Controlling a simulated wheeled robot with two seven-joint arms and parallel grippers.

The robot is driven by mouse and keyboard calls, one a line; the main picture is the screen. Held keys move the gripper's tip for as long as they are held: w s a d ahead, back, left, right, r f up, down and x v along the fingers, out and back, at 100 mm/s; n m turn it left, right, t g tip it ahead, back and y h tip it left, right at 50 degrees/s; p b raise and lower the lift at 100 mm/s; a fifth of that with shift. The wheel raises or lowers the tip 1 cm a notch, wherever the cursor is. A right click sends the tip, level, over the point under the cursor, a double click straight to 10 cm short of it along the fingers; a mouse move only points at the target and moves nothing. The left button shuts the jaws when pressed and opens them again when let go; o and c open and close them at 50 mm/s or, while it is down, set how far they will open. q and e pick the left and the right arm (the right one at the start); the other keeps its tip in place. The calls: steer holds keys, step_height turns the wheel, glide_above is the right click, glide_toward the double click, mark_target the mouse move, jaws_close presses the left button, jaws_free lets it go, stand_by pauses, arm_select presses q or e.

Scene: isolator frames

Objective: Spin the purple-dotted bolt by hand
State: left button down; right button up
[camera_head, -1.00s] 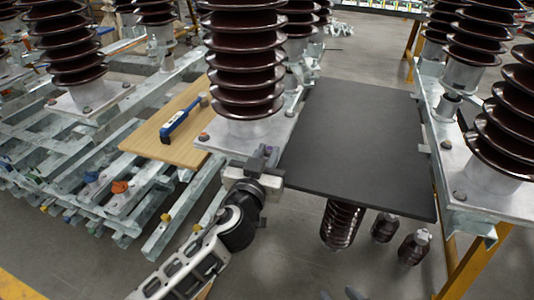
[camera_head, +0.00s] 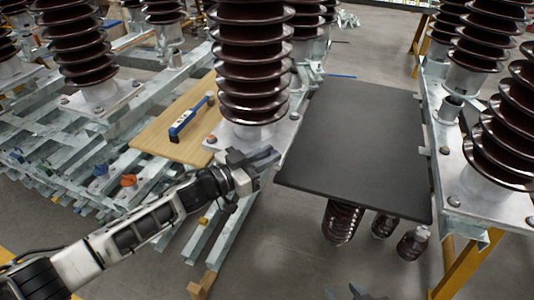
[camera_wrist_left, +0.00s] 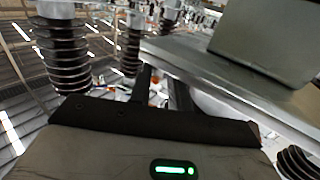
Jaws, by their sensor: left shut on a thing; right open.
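My left gripper (camera_head: 262,157) is at the front edge of the metal base plate (camera_head: 228,139) under the middle brown insulator (camera_head: 250,70). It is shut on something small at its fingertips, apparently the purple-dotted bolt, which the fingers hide. A faint purple tint shows at the fingertips. In the left wrist view the two dark fingers (camera_wrist_left: 163,90) reach forward beside the plate's edge, and no bolt can be made out between them. Only dark tips of my right gripper (camera_head: 352,294) show at the bottom edge of the head view, low and away from the plate; it is open.
A wooden board (camera_head: 165,145) with a blue-handled tool (camera_head: 190,120) lies left of the plate. A black flat panel (camera_head: 355,140) is close on the right, with brown insulators (camera_head: 342,222) below it. Galvanized beams fill the left. Another insulator on a plate stands far right.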

arm_select(q)
steer(key=shift+w+g, duration=0.1)
steer(key=shift+g, duration=0.2)
steer(key=c, duration=1.3)
jaws_free()
steer(key=v, duration=1.6)
steer(key=shift+f+b, duration=0.15)
steer(key=shift+b, duration=0.25)
steer(key=shift+w, duration=0.1)
